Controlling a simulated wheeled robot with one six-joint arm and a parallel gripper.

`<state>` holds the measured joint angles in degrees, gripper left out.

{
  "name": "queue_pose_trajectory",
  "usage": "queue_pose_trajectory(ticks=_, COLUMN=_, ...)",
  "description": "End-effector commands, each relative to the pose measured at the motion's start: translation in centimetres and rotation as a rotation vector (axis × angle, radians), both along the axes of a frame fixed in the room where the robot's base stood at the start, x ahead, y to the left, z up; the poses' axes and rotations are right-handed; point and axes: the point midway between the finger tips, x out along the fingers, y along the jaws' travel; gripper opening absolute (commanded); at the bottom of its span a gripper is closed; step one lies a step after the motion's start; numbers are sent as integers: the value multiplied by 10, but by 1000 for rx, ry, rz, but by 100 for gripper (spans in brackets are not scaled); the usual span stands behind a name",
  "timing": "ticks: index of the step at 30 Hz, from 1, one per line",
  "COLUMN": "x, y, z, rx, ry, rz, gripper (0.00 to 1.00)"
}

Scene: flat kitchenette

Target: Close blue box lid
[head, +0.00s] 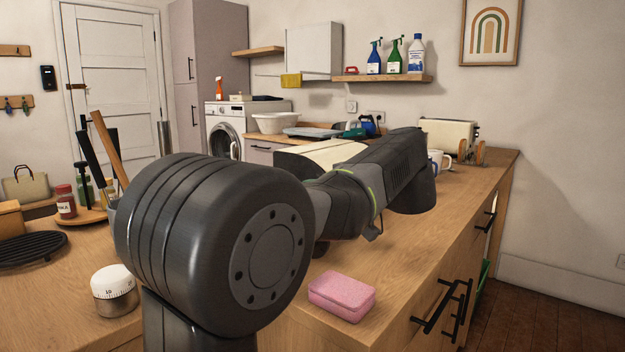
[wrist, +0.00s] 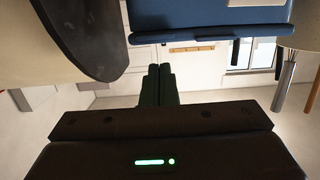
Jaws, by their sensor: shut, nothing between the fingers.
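A blue box (wrist: 205,20) shows at the top of the wrist view, cut off by the frame edge, with a darker blue rim strip along its lower side. I cannot tell how far its lid stands open. My gripper (wrist: 158,72) points up the wrist view with its two dark fingers together and nothing between them. The fingertips are below and left of the box in the picture, with a visible gap. In the head view my arm hides the gripper, and I cannot make out the box.
A pink sponge (head: 342,296) lies near the counter's front edge, with bare wood around it. A toaster (head: 447,136) and a white mug (head: 437,161) stand beyond my arm. A dark curved thing (wrist: 85,35) is close in the wrist view.

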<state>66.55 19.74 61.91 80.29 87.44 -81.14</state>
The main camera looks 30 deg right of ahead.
Motion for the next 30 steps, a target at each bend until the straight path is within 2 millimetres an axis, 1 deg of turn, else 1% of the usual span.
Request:
queue_pose_trajectory(ticks=1, x=2, y=3, z=12, rx=-3, ry=-3, rz=2, gripper=0)
queue_pose_trajectory(ticks=3, x=-14, y=-4, z=2, rx=0, ry=-2, rz=-6, gripper=0)
queue_pose_trajectory(ticks=9, x=-49, y=-17, z=-11, rx=-2, ry=-6, rz=-6, gripper=0)
queue_pose_trajectory(ticks=15, x=-76, y=-26, z=-21, rx=-4, ry=-8, rz=-6, gripper=0)
queue_pose_trajectory(ticks=21, x=-86, y=-29, z=-26, rx=-6, ry=-9, rz=-5, gripper=0)
queue_pose_trajectory(ticks=30, x=-85, y=-29, z=-26, rx=-6, ry=-9, rz=-4, gripper=0)
